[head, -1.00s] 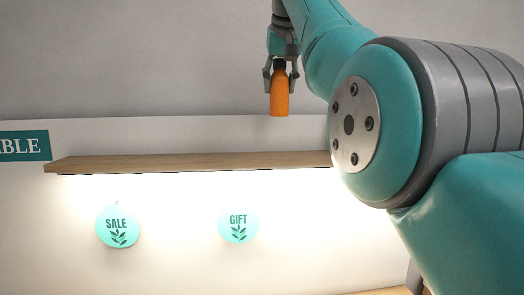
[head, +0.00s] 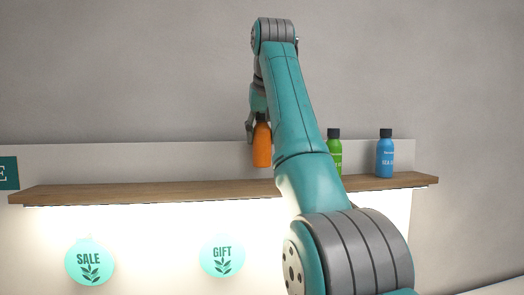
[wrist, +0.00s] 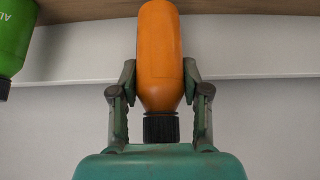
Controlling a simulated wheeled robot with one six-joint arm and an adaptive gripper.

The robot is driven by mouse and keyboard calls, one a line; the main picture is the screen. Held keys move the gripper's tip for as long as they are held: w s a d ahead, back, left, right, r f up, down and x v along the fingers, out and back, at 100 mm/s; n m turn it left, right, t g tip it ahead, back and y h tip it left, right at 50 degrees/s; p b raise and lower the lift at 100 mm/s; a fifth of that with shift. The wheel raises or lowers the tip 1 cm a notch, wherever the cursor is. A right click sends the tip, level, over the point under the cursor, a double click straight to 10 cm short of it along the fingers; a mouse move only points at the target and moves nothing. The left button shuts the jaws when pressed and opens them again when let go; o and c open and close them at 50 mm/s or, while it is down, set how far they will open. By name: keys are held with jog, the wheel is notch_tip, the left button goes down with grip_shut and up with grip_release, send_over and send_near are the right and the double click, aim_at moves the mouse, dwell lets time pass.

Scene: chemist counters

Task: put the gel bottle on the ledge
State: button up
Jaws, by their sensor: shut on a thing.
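The orange bottle (head: 262,147) has a dark cap and no readable label on the side I see. My gripper (head: 257,128) is shut on it near its cap end and holds it upright. In the wrist view the fingers (wrist: 160,82) press the orange bottle (wrist: 160,45) from both sides, with its base toward the wooden board. The wooden ledge (head: 130,190) runs across the wall. In the head view the bottle's base shows slightly above the ledge's top, with a small gap. My arm hides part of the ledge.
A green bottle (head: 335,157), partly behind my arm, and a blue bottle (head: 384,155) stand on the ledge at the right. The green bottle (wrist: 14,40) shows at the wrist view's left edge. The ledge's left part is bare. Round SALE and GIFT signs hang below.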

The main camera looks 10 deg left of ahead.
aim_at(262, 150)
jog(key=shift+f, duration=1.95)
jog(key=shift+f, duration=0.1)
jog(key=o, duration=1.2)
